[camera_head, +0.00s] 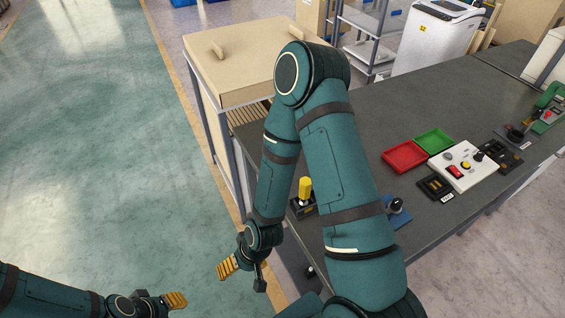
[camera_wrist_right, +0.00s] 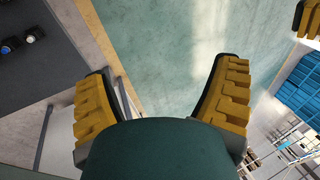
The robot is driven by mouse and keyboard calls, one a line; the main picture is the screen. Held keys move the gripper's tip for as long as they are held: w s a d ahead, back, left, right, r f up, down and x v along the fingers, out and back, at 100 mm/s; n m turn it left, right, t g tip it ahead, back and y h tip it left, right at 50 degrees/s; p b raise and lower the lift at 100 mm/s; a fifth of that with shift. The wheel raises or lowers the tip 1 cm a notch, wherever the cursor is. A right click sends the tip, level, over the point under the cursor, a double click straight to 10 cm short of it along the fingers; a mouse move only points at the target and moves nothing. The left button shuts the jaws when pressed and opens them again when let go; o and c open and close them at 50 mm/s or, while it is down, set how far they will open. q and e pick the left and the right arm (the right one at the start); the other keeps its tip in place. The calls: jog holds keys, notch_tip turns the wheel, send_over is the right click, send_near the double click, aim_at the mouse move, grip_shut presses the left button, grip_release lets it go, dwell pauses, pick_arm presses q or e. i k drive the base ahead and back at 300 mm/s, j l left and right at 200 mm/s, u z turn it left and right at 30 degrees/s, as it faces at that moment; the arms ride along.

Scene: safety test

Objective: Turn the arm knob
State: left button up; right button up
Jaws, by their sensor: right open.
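A white control box (camera_head: 487,173) lies on the dark table at the right in the head view. It bears a red switch (camera_head: 456,171), small grey knobs (camera_head: 448,156) and a black knob (camera_head: 479,156). I cannot tell which one is the arm knob. My right gripper (camera_head: 245,274) is open and empty, off the table's left end and far from the box. In the right wrist view its two yellow-padded fingers (camera_wrist_right: 165,80) are spread with floor between them.
Red (camera_head: 404,157) and green (camera_head: 434,141) trays lie left of the box. A blue device (camera_head: 396,212) and a yellow-topped device (camera_head: 305,190) stand near my right arm. A crate-like beige box (camera_head: 250,60) is behind. The green floor at left is clear.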

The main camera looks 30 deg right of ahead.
aim_at(537, 115)
jog(key=k+l, duration=0.1)
jog(key=k, duration=0.35)
jog(key=k+l, duration=0.1)
jog(key=k, duration=0.3)
jog(key=k+z, duration=0.1)
jog(key=z, duration=0.25)
jog(key=k+l+z, duration=0.1)
jog(key=z, duration=0.3)
jog(key=k+l+z, duration=0.1)
jog(key=z, duration=1.35)
jog(key=i+l+u, duration=0.25)
jog(key=i+l, duration=1.55)
